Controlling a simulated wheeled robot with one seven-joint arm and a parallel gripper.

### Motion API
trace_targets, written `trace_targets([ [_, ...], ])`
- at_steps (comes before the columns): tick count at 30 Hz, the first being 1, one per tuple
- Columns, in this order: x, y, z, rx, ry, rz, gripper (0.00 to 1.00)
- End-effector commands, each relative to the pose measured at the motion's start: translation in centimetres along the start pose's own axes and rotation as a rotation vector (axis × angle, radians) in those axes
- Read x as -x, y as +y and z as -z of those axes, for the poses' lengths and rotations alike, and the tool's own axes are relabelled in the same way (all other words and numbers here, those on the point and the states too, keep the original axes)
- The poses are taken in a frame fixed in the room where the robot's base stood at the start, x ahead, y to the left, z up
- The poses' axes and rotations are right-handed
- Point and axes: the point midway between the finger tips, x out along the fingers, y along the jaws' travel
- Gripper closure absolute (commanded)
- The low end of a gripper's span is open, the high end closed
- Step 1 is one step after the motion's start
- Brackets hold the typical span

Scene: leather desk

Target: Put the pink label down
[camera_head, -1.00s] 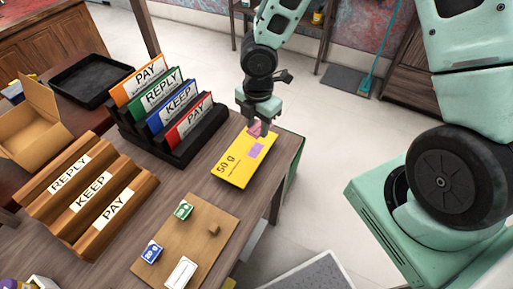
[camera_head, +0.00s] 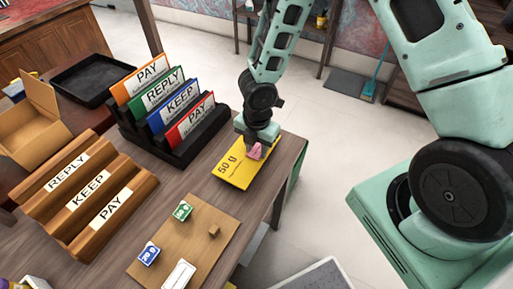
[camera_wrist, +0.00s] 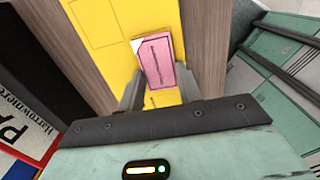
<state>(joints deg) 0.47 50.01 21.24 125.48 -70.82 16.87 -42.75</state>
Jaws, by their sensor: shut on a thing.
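The pink label (camera_head: 257,152) is held in my gripper (camera_head: 252,144), which is shut on it. In the wrist view the pink label (camera_wrist: 158,62) shows between the two fingers (camera_wrist: 159,92), with a small white corner at its upper left. The label is over the yellow card (camera_head: 230,172) marked "50 g", near its far right end. I cannot tell whether the label touches the card. The yellow card also fills the middle of the wrist view (camera_wrist: 105,25).
A black rack (camera_head: 205,140) with several coloured, labelled dividers stands left of the card. A wooden stepped holder (camera_head: 120,210) and a brown board (camera_head: 205,240) with small boxes lie nearer. The desk's right edge is close to the card. An open cardboard box (camera_head: 30,135) is far left.

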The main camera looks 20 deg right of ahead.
Motion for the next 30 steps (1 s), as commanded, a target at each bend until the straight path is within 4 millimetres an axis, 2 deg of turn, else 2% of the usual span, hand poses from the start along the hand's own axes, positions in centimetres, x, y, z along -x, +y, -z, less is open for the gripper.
trace_targets([
  [22,-1.8,-0.2,0.0,-0.001,0.004,0.003,0.86],
  [23,-1.8,-0.2,0.0,-0.001,0.004,0.003,0.57],
  [24,-1.9,-0.2,0.0,-0.002,0.005,0.003,0.46],
  [30,-2.0,-0.3,-0.1,-0.002,0.004,0.005,0.44],
])
